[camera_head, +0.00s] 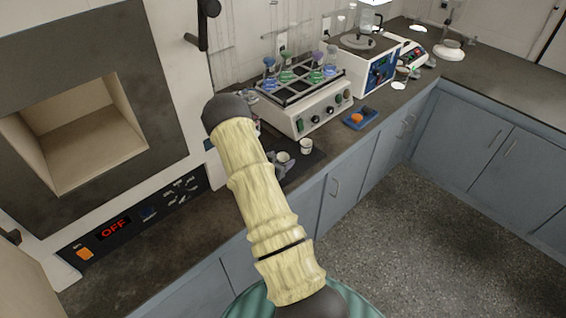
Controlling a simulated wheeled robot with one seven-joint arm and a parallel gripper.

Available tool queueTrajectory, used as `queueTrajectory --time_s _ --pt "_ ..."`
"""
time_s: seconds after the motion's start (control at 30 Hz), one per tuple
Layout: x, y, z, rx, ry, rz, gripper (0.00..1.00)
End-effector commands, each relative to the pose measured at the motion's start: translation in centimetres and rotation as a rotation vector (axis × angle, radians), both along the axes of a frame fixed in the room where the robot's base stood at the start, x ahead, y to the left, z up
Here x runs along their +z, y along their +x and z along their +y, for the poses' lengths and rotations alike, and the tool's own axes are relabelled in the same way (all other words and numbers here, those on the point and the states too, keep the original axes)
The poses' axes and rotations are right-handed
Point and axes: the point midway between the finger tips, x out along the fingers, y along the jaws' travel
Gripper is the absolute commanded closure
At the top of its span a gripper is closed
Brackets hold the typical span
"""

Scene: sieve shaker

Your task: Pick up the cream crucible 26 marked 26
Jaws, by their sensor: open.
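Two small cream crucibles stand on a dark mat (297,174) on the counter. One crucible (306,146) stands to the right, clear of my gripper. The other crucible (283,157) is at my gripper (284,162), whose grey fingers show just beyond my yellow-sleeved arm. The fingers are open and very close to this crucible; I cannot tell whether it is between them or touching. No number is readable on either crucible, so I cannot tell which is 26. My arm hides part of the mat and the counter.
A furnace (190,100) with an open chamber and an "OFF" display stands at left. A shaker with flasks (305,112) stands behind the crucibles. A blue tray (349,123) with orange and dark items lies right of it. Blue cabinets (470,140) line the counter.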

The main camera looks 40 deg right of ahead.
Motion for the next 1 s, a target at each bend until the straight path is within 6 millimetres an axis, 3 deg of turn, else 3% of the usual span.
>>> queueTrajectory --time_s 0.17,0.4,0.77,1.0 --pt "0.0 0.0 0.0 0.0 0.0 0.0 0.37" --pt "0.0 0.0 0.0 0.0 0.0 0.0 0.83" --pt "0.5 0.0 0.0 0.0 -0.001 -0.001 0.83" --pt "3.3 0.1 0.0 0.0 -0.001 -0.005 0.83"
